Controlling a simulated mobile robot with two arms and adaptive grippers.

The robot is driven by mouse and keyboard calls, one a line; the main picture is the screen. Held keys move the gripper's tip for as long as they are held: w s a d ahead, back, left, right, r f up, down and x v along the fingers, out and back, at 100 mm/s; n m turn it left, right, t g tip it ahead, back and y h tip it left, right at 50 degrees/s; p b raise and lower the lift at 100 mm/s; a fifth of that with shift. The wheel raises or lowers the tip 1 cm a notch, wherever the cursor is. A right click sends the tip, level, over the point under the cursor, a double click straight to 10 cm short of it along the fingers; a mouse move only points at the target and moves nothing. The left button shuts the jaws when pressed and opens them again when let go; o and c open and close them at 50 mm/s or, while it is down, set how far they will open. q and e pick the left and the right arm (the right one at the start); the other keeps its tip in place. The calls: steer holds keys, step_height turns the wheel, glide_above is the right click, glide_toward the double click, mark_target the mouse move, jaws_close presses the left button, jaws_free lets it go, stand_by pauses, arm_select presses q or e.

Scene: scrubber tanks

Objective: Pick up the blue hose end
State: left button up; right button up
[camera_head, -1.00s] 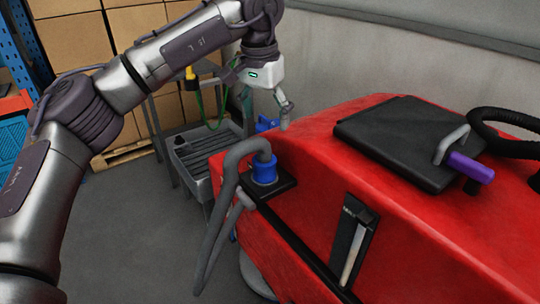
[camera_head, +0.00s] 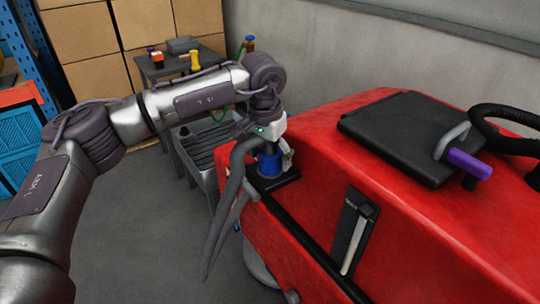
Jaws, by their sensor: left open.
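The blue hose end (camera_head: 267,165) sits upright on a black plate on the red scrubber machine (camera_head: 340,200). A grey hose (camera_head: 228,205) runs from it, bends over and hangs down the machine's side. My left gripper (camera_head: 268,150) is right above the blue hose end, pointing down, with its fingers open. The wrist and fingers cover the top of the hose end. I cannot tell whether the fingers touch it. My right gripper is out of view.
A black lid (camera_head: 395,135) with a grey handle and purple grip (camera_head: 468,164) lies on top of the machine. A black hose (camera_head: 500,130) curves at the right. A grey slotted tray (camera_head: 205,145) and a table with bottles stand behind my left arm. Grey floor is free at the left.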

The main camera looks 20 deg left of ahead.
mark_target(270, 151)
arm_select(q)
steer(key=shift+c, duration=0.3)
steer(key=shift+s, duration=0.1)
steer(key=c, duration=1.3)
steer(key=shift+r, duration=0.55)
step_height(270, 151, up, 10)
steer(key=shift+f+b, duration=0.25)
steer(key=shift+b, duration=0.1)
step_height(270, 151, up, 2)
steer(key=p, duration=0.2)
steer(key=shift+r+p, duration=0.25)
steer(key=shift+p, duration=0.1)
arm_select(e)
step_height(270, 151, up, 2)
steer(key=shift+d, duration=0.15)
